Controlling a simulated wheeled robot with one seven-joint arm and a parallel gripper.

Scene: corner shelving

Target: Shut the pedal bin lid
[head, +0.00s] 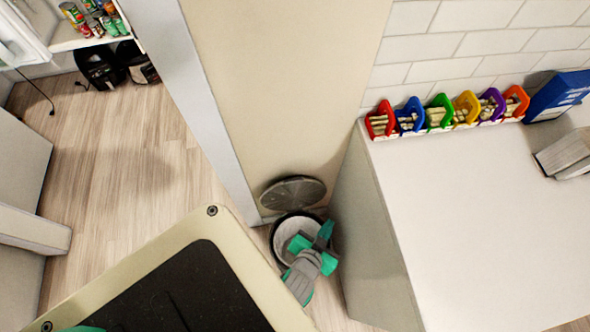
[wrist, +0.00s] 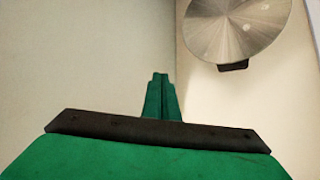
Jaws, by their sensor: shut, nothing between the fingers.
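The pedal bin (head: 284,236) stands on the floor between the wall and the white counter. Its round grey metal lid (head: 293,192) is raised, standing up behind the open mouth near the wall. In the wrist view the lid (wrist: 238,28) is at the upper right, with a small dark tab at its lower edge. My gripper (head: 326,232) is over the right side of the bin and hides part of its mouth. In the wrist view my gripper (wrist: 160,88) has its green fingers together, below and left of the lid. I see no contact with the lid.
The white counter (head: 470,220) stands close on the right, with coloured small bins (head: 440,112) and a blue box (head: 558,95) on top. A wall (head: 285,80) rises behind the bin. Wooden floor (head: 130,165) is open on the left, before shelves with cans (head: 92,18).

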